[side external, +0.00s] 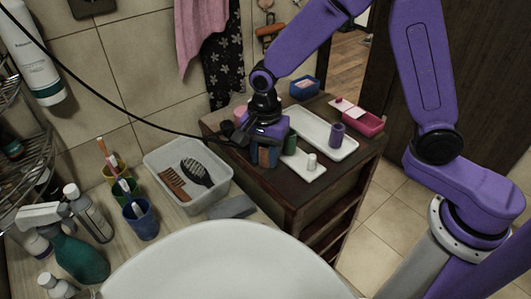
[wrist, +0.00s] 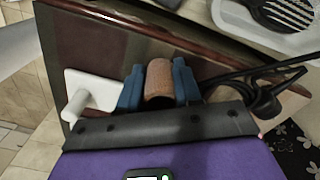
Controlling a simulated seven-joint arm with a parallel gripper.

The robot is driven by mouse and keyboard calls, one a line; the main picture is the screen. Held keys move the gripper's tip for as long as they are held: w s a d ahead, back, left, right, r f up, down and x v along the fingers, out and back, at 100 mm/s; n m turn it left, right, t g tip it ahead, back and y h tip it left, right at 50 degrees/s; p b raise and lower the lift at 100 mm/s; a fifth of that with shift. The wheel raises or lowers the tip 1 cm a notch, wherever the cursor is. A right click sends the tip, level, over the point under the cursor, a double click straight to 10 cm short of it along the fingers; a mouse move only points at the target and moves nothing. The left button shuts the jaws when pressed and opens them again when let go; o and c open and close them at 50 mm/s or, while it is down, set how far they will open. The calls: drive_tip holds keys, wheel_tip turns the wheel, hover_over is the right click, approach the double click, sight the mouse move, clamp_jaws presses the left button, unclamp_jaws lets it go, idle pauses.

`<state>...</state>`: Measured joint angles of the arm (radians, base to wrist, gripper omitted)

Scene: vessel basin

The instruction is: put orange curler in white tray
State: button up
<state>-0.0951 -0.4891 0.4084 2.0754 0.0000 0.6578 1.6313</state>
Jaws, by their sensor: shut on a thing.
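The orange curler (wrist: 159,82) is a rough orange-brown cylinder between the two blue fingers of my gripper (wrist: 158,90) in the wrist view. My gripper (side external: 264,157) is shut on it, over the left part of the dark wooden cabinet top in the side view. The fingers mostly hide the curler there. The long white tray (side external: 316,124) lies on the cabinet to the right of my gripper. A purple curler (side external: 337,135) stands at its right part. A green cylinder (side external: 290,142) stands near its left end; I cannot tell whether it is inside.
A smaller white slab (side external: 308,172) with a white cylinder (side external: 311,161) lies in front of the tray. A pink box (side external: 365,122) and a blue box (side external: 304,87) stand behind. A clear bin (side external: 158,155) holds a comb and brush at left. The basin (side external: 220,262) is in front.

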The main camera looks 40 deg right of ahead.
drive_tip(key=shift+r, duration=0.1)
drive_tip(key=shift+r, duration=0.6)
drive_tip(key=s+d+r, duration=0.6)
drive_tip(key=s+r, duration=0.6)
drive_tip(key=s+d, duration=0.1)
drive_tip(key=d, duration=1.1)
hover_over(314, 132)
drive_tip(key=s, duration=0.1)
drive_tip(key=f, duration=0.8)
drive_tip(key=shift+s+f, duration=0.1)
drive_tip(key=shift+s, duration=0.1)
drive_tip(key=shift+w+f, duration=0.7)
drive_tip(key=shift+f, duration=1.55)
